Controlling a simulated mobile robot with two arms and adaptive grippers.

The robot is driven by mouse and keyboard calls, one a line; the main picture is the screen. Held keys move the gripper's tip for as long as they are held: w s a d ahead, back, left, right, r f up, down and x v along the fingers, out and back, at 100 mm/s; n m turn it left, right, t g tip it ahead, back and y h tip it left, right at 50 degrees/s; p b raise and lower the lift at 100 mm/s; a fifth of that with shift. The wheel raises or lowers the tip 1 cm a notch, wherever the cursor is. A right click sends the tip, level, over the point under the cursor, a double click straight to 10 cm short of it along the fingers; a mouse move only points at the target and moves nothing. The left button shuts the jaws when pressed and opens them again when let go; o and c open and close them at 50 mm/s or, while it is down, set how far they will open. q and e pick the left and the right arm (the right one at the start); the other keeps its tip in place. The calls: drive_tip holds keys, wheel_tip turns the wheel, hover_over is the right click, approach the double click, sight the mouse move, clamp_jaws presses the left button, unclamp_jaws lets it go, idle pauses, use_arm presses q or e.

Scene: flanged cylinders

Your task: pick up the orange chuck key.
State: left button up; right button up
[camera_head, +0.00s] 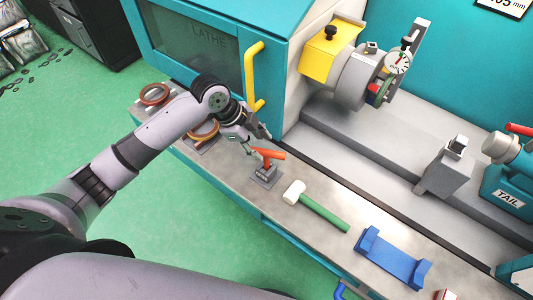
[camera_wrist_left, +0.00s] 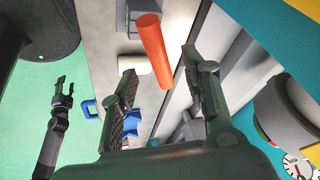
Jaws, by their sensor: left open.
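The orange chuck key (camera_head: 269,154) stands in a small grey block (camera_head: 264,177) on the lathe's front ledge, with its orange bar on top. My left gripper (camera_head: 259,143) is open just behind and to the left of the bar, apart from it as far as I can see. In the left wrist view the orange bar (camera_wrist_left: 155,52) shows in the gap between and beyond the two spread fingers (camera_wrist_left: 163,92). The key's lower part is largely hidden there. My right gripper (camera_wrist_left: 64,91) shows small at the left of that view, fingers apart and empty, over the green floor.
A mallet with white head and green handle (camera_head: 322,211) lies right of the key, then a blue cradle (camera_head: 391,262). Rings (camera_head: 155,94) lie at the ledge's left. The yellow door handle (camera_head: 250,77) and lathe bed (camera_head: 385,150) are close behind.

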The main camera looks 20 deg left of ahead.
sight(265, 151)
use_arm(q)
drive_tip(key=p+x, duration=0.2)
drive_tip(key=x, duration=0.3)
drive_tip(key=shift+s+d+f, duration=0.1)
drive_tip(key=shift+f, duration=0.3)
drive_tip(key=shift+c, duration=0.5)
clamp_jaws()
drive_tip(key=shift+r, duration=0.1)
